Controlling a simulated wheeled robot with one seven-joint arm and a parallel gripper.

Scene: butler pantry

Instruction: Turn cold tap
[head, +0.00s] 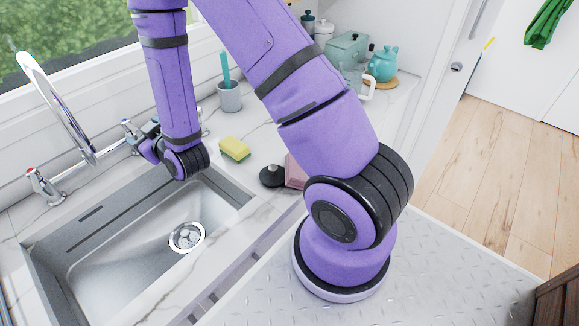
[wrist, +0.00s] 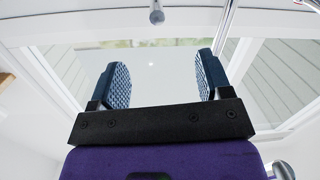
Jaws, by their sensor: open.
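The cold tap (head: 129,129) is a small chrome tap on the back counter, right of the tall curved spout (head: 55,100). My gripper (head: 146,137) is right beside it at the sink's back edge and partly covers it. In the wrist view my gripper (wrist: 160,80) has its two dark blue fingers wide apart with nothing between them. A small chrome tap end (wrist: 156,12), apparently the cold tap, shows beyond the fingertips, roughly centred between them. I cannot tell whether any finger touches the tap. The spout also shows in the wrist view (wrist: 229,25).
A second chrome tap (head: 44,186) with a red mark stands left of the spout. The grey sink (head: 130,250) is empty. A yellow-green sponge (head: 235,149), a grey cup (head: 230,97) and a dark round item (head: 273,176) stand on the counter right of my gripper.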

